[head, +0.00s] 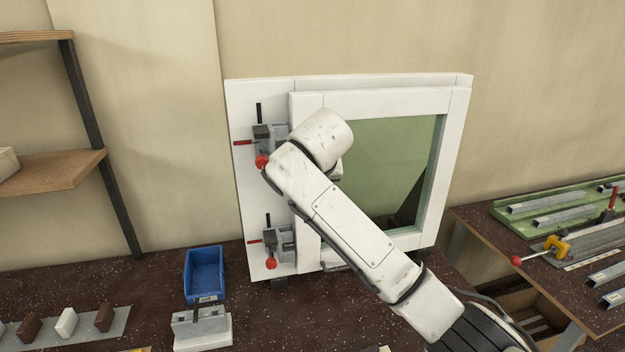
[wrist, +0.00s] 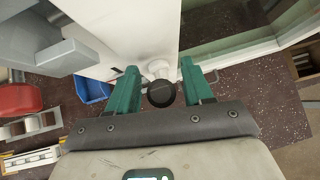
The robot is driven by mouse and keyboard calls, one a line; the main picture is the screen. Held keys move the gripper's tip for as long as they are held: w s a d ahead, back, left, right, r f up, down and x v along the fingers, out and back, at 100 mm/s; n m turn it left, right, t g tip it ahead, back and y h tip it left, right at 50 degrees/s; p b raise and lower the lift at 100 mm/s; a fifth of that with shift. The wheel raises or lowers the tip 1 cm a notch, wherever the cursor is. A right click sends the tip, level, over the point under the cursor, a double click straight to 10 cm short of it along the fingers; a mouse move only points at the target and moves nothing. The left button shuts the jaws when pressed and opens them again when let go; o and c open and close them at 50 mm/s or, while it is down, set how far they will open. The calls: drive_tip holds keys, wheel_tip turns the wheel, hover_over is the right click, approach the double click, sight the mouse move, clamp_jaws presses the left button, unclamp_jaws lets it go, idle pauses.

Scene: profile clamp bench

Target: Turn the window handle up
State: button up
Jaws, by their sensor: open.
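The white window (head: 385,103) stands upright on the bench, with greenish glass in its sash. My arm covers the handle area in the head view, and my gripper is hidden there. In the wrist view the window handle (wrist: 161,94) shows as a dark round end in front of a white round mount on the white frame. My gripper (wrist: 158,67) is open, with one green finger on each side of the handle. I cannot tell whether either finger touches it, or which way the handle points.
Two clamps with red knobs, an upper (head: 264,140) and a lower (head: 278,245), sit along the window's left side. A blue bin (head: 205,270) and a grey-white block (head: 203,330) stand at lower left. A side bench (head: 570,285) with metal profiles is at right.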

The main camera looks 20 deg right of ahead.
drive_tip(key=b+v, duration=0.2)
drive_tip(key=v, duration=0.8)
drive_tip(key=shift+s+r+b, duration=0.25)
drive_tip(key=shift+s+b, duration=0.05)
drive_tip(key=shift+a, duration=0.1)
drive_tip(key=s+f+m+g+y, duration=0.1)
drive_tip(key=s+f+m, duration=0.45)
drive_tip(key=f, duration=0.55)
drive_tip(key=s+f+m+g+y+b, duration=0.1)
drive_tip(key=s+f+m+g, duration=0.1)
drive_tip(key=s+f+m, duration=0.6)
drive_tip(key=s+f+m+g+y, duration=0.1)
drive_tip(key=s+f+m, duration=0.3)
drive_tip(key=f, duration=0.9)
drive_tip(key=s+d+f+m+g, duration=0.1)
drive_tip(key=s+d+f+m, duration=0.2)
drive_tip(key=s, duration=0.6)
drive_tip(key=s+d+f+m+g+h, duration=0.1)
drive_tip(key=s+d+f+m, duration=0.3)
drive_tip(key=s+f+m, duration=0.2)
drive_tip(key=s+d+f+m+g, duration=0.1)
drive_tip(key=s+d+f+m, duration=0.2)
drive_tip(key=s+f+m, duration=0.2)
drive_tip(key=s+m, duration=0.3)
drive_tip(key=s, duration=0.4)
drive_tip(key=shift+d+f+g+b, duration=0.2)
drive_tip(key=shift+f+g+b, duration=0.1)
drive_tip(key=shift+g+b, duration=0.1)
drive_tip(key=shift+s, duration=0.15)
